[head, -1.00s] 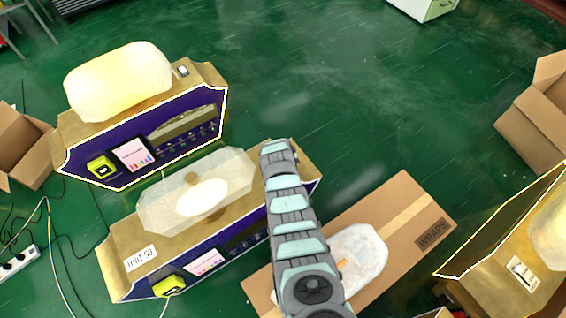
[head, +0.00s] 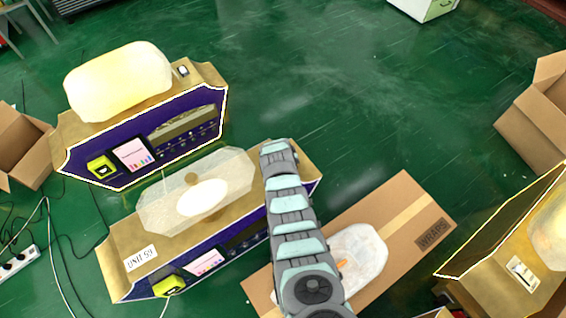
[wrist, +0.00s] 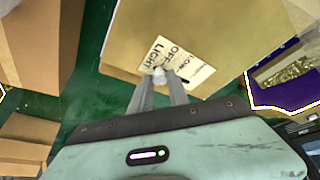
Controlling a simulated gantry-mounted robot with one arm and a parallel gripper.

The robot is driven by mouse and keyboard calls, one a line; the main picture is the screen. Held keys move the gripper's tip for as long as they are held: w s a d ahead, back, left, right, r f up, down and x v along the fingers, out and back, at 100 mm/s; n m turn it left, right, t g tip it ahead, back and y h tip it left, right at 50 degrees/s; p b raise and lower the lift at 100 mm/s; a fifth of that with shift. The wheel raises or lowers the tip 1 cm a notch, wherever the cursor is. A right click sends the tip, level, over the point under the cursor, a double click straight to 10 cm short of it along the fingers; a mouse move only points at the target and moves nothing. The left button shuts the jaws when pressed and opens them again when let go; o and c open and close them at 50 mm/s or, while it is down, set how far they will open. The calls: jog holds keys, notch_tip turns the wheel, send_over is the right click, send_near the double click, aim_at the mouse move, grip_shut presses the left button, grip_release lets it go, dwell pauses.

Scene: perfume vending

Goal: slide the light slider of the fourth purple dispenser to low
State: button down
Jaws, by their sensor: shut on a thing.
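The dispenser marked UNIT 59 (head: 115,262) has a gold top, a purple front and a clear tank, with its strip unlit. My arm reaches over its right end and hides that part of the top. In the wrist view my gripper (wrist: 162,76) points down at the gold top. Its fingertips are shut on a small pale slider knob (wrist: 160,71) at a white label plate (wrist: 200,72) reading LIGHT, OFF and LOW. A short dark slot shows right of the fingers. The knob's exact setting is hard to tell.
Another purple dispenser (head: 75,172) with a glowing tank and lit outline stands behind, at the left. A carton marked WRAPS (head: 405,195) lies right of my arm. A lit gold dispenser (head: 490,285) and an open box (head: 535,125) are at the right. Green floor behind is clear.

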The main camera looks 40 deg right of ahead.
jog(key=shift+w+d+f+b, duration=0.1)
jog(key=shift+w+f+b, duration=0.05)
jog(key=shift+w+b, duration=0.45)
jog(key=shift+w+d+f+b, duration=0.1)
jog(key=shift+w+b, duration=0.25)
jog(key=shift+b, duration=0.3)
jog(key=shift+w+r+b, duration=0.2)
jog(key=shift+w+b, duration=0.4)
jog(key=shift+w, duration=0.05)
jog(key=shift+r, duration=0.1)
jog(key=shift+s, duration=0.1)
jog(key=c, duration=1.3)
grip_release()
